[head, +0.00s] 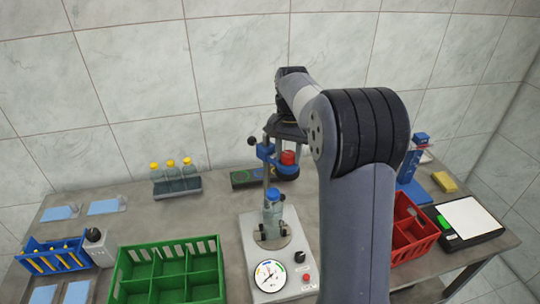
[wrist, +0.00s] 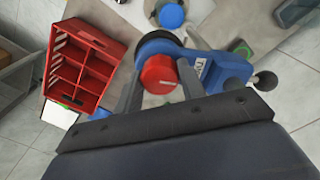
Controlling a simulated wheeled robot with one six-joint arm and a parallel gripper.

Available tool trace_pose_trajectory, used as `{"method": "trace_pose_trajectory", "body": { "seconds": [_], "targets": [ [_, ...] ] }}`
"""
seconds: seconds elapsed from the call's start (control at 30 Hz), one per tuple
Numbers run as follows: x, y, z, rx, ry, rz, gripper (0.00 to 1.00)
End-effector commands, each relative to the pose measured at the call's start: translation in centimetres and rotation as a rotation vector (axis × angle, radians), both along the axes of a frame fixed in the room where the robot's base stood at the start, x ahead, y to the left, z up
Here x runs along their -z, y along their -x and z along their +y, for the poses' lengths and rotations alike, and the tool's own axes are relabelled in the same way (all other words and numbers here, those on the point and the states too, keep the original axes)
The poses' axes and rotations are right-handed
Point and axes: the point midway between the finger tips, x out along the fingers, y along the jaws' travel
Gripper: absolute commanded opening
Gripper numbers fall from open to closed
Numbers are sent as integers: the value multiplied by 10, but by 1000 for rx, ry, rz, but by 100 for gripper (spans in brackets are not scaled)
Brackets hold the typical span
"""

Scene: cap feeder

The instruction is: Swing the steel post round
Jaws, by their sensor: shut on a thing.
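The steel post (head: 266,177) stands upright on a pale grey machine base (head: 248,240) in the head view. A blue clamp (head: 265,153) near its top carries an arm with a red knob (head: 288,157) and a black ball handle (head: 252,141). My gripper (head: 287,143) comes down on the red knob from above. In the wrist view my gripper (wrist: 160,80) has a finger on each side of the red knob (wrist: 159,74), beside the blue clamp (wrist: 226,72). A blue-capped bottle (head: 272,212) stands on the base beside the post.
A dial gauge (head: 269,275) is on the base's front. A green crate (head: 168,270) stands left and a red crate (head: 412,232) right. Bottles with yellow caps (head: 172,167) stand behind left. A blue stand (head: 414,165) and scale (head: 470,218) are right.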

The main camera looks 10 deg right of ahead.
Motion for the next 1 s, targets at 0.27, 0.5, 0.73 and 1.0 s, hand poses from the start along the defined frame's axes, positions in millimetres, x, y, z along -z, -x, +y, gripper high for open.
{"method": "trace_pose_trajectory", "body": {
  "seconds": [0.27, 0.5, 0.73, 1.0],
  "targets": [
    [-1, -2, -2, -17, 1, -1, 18],
    [-1, -10, -12, -166, 1, -1, 18],
    [0, -15, -18, -264, 0, -1, 18],
    [0, -15, -18, -269, 0, -1, 18]
  ]
}}
